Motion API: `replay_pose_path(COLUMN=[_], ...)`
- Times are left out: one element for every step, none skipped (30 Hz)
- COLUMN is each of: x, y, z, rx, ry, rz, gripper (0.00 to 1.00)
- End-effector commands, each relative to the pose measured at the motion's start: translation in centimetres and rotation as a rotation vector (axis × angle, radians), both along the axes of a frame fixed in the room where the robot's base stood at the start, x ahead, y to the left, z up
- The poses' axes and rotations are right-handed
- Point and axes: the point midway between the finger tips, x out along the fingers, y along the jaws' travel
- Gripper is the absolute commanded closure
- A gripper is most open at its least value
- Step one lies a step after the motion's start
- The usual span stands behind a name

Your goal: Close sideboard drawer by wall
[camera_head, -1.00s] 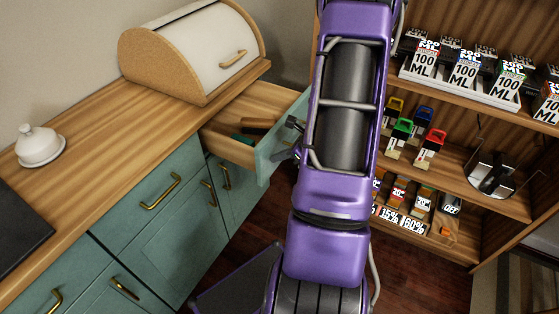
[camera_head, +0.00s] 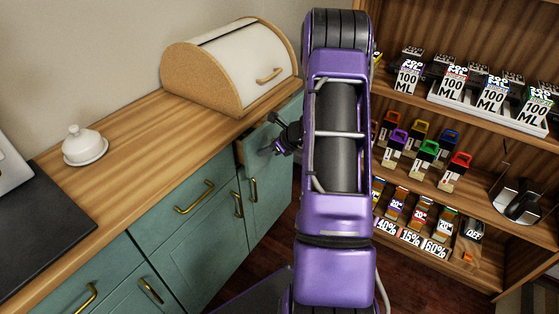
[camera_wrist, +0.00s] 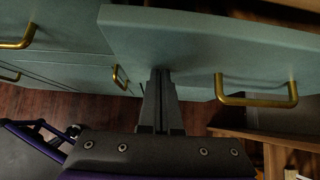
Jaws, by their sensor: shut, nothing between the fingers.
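The fingers (camera_wrist: 160,75) seem to touch the front's lower part. My purple arm hides part of the front in the head view.
A bread box (camera_head: 232,62) and a white lidded dish (camera_head: 84,145) stand on the wooden counter (camera_head: 150,135). Dark wooden floor shows below.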

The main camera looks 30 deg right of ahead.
Motion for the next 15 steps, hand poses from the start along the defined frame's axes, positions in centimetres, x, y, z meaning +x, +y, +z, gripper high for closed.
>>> replay_pose_path(x=[1.0,1.6,2.2,2.7,3.1,3.5,3.9,4.2,4.5,4.7,4.9,5.1,5.2,5.3,5.5], y=[0.5,0.7,0.9,1.1,1.2,1.4,1.6,1.7,1.8,1.9,1.9,2.0,2.1,2.1,2.2], z=[0.0,0.0,0.0,0.0,0.0,0.0,0.0,0.0,0.0,0.0,0.0,0.0,0.0,0.0,0.0], rx=[0.0,-0.001,0.0,-0.001,-0.001,0.001,0.0,0.0,0.0,0.0,0.0,0.0,0.0,0.0,0.0], ry=[-0.001,-0.002,-0.001,0.0,0.0,0.0,-0.001,-0.001,0.0,0.0,0.0,0.001,0.001,0.001,0.001], rz=[0.003,0.004,0.003,0.002,0.002,0.001,0.001,0.002,0.001,0.0,0.0,0.0,0.0,0.0,0.0], gripper=[1.0,1.0,1.0,1.0,1.0,1.0,1.0,1.0,1.0,1.0,1.0,1.0,1.0,1.0,1.0])
